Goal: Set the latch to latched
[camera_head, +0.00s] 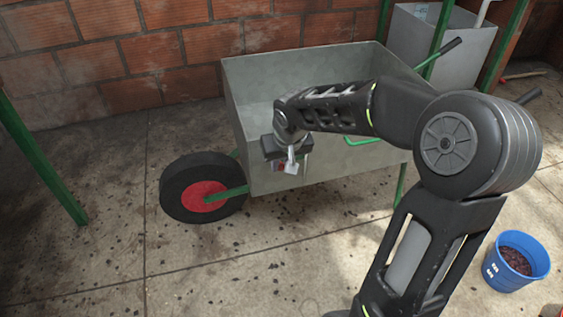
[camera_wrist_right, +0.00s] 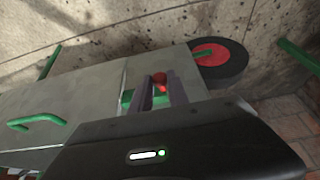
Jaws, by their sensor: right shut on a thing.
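The latch is on the front wall of the grey metal wheelbarrow cart (camera_head: 330,165), near its wheel end. Its red knob (camera_wrist_right: 160,79) shows between the fingers in the right wrist view, and a small bit of red shows below my gripper in the head view (camera_head: 279,166). My right gripper (camera_wrist_right: 159,88) is shut on the latch, at the cart wall; it also shows in the head view (camera_head: 286,160). The fingers and gripper body hide most of the latch, so I cannot tell its setting. My left gripper is in neither view.
The cart's black wheel with red hub (camera_head: 203,188) is left of my gripper. A green handle (camera_head: 362,141) sticks out of the cart wall on the right. A blue bucket (camera_head: 516,261) stands at the lower right.

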